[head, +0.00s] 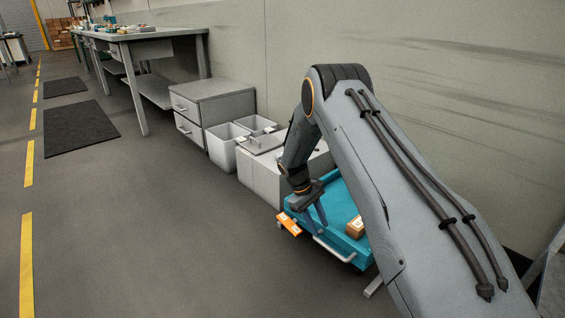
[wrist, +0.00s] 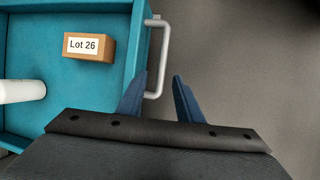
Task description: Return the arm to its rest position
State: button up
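My gripper (head: 314,216) is at the end of my bent arm, over the near left edge of a teal cart or tray (head: 331,205). An orange labelled piece (head: 288,223) shows at the cart's left end in the head view. Much of the cart is hidden behind my arm.
A box (wrist: 89,46) labelled "Lot 26" and a white rounded item (wrist: 20,91) lie in the teal cart. White bins (head: 228,146), a grey drawer cabinet (head: 211,103) and a workbench (head: 150,47) line the wall.

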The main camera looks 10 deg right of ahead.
jog(key=s+a+r+t+y, duration=0.1)
jog(key=s+a+r, duration=0.3)
jog(key=a+r, duration=0.8)
jog(key=s+a+r+t+y, duration=0.1)
jog(key=s+a+r, duration=0.4)
jog(key=s+r, duration=0.3)
jog(key=s+a+r+y, duration=0.2)
jog(key=s+a+r, duration=0.3)
jog(key=s+r, duration=0.3)
jog(key=s+a+r+y, duration=0.1)
jog(key=s+r, duration=0.2)
jog(key=s, duration=0.8)
jog(key=s+a+r+y, duration=0.1)
jog(key=s+r, duration=0.2)
jog(key=s, duration=0.9)
jog(key=d+r+m+p, duration=0.3)
jog(key=d+r+p, duration=0.7)
jog(key=p, duration=0.7)
jog(key=d+r+m+h+p, duration=0.1)
jog(key=d+r+m+p, duration=0.2)
jog(key=d+r+p, duration=0.7)
notch_tip(320, 180, up, 6)
jog(key=p, duration=0.8)
jog(key=shift+h+p, duration=0.3)
